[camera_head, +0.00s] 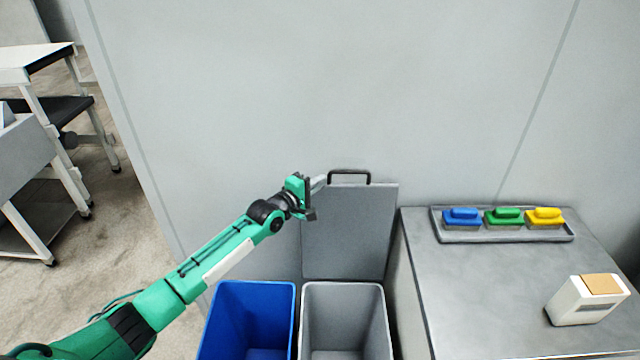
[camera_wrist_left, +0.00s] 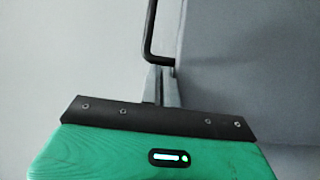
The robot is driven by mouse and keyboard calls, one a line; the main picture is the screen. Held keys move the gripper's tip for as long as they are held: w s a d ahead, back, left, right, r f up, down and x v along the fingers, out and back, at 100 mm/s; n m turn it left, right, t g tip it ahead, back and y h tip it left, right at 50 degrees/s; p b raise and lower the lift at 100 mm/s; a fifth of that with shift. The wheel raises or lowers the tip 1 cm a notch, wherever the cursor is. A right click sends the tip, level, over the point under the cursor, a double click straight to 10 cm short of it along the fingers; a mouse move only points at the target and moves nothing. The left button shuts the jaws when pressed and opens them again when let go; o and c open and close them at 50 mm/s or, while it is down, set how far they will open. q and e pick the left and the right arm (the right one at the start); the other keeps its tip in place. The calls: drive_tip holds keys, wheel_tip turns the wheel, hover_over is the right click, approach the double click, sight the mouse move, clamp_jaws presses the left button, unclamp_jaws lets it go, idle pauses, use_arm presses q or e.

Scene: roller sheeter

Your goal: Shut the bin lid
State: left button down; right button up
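The grey bin lid (camera_head: 345,235) stands open, upright against the wall behind the grey bin (camera_head: 384,315). Its black handle (camera_head: 349,173) is on the top edge; the handle also shows in the left wrist view (camera_wrist_left: 149,35), with the lid (camera_wrist_left: 245,70) to its right. My left gripper (camera_head: 321,181) is at the lid's upper left corner, just left of the handle. Its fingers (camera_wrist_left: 162,75) look shut together with nothing between them. I cannot tell whether they touch the lid. My right gripper is not in view.
A blue open bin (camera_head: 252,287) stands left of the grey bin. To the right, a grey counter (camera_head: 470,290) carries a tray (camera_head: 505,238) of blue, green and yellow brushes and a white box (camera_head: 578,312). A wall (camera_head: 320,80) is close behind the lid.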

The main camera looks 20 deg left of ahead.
use_arm(q)
drive_tip(key=shift+w+r, duration=0.1)
drive_tip(key=shift+r, duration=0.3)
drive_tip(key=shift+s+d+f, duration=0.2)
drive_tip(key=shift+s+d, duration=0.05)
idle(0.5)
